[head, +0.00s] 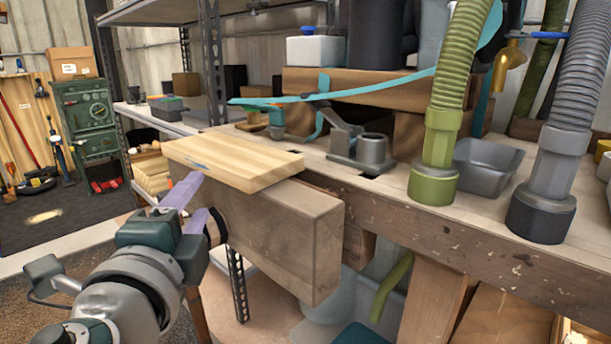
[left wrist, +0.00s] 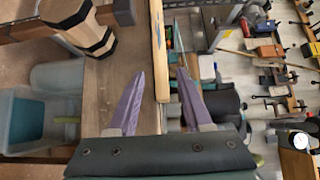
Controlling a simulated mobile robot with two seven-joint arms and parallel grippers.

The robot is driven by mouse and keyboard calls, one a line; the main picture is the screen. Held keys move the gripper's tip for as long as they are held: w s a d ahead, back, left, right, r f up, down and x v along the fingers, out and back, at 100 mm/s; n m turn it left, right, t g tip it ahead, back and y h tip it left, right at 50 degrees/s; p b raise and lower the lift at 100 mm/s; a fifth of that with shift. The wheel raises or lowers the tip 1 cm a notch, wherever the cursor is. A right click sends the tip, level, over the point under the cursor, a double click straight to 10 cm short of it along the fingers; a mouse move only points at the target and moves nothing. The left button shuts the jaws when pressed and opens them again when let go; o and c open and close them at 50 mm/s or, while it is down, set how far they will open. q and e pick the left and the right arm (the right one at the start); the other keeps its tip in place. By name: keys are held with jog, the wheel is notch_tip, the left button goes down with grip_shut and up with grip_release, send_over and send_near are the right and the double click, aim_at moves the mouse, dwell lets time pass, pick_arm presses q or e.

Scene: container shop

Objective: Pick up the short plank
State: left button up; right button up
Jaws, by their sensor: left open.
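The short plank (head: 232,162) is a pale wooden board with a small blue mark. It lies flat on top of a thick wooden beam (head: 290,238) at the left end of the workbench. My left gripper (head: 203,195) is at the plank's near left edge, with its purple fingers open. In the left wrist view the plank (left wrist: 162,85) shows edge-on between the two fingers of my left gripper (left wrist: 161,74), with gaps on both sides. I cannot tell how deep it reaches between them. My right gripper is not in view.
A metal clamp (head: 362,146) stands on the bench behind the plank. A green hose (head: 437,160) and a grey hose (head: 550,180) stand to the right, with a grey tray (head: 484,168) between them. A metal shelf post (head: 212,60) rises behind the plank.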

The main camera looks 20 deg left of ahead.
aim_at(215, 170)
pick_arm(q)
jog(key=b+x, duration=0.1)
jog(key=x, duration=0.5)
jog(key=shift+w+a, duration=0.1)
jog(key=shift+w, duration=0.1)
jog(key=shift+x, duration=0.8)
jog(key=shift+c, duration=1)
grip_shut()
jog(key=shift+r, duration=0.15)
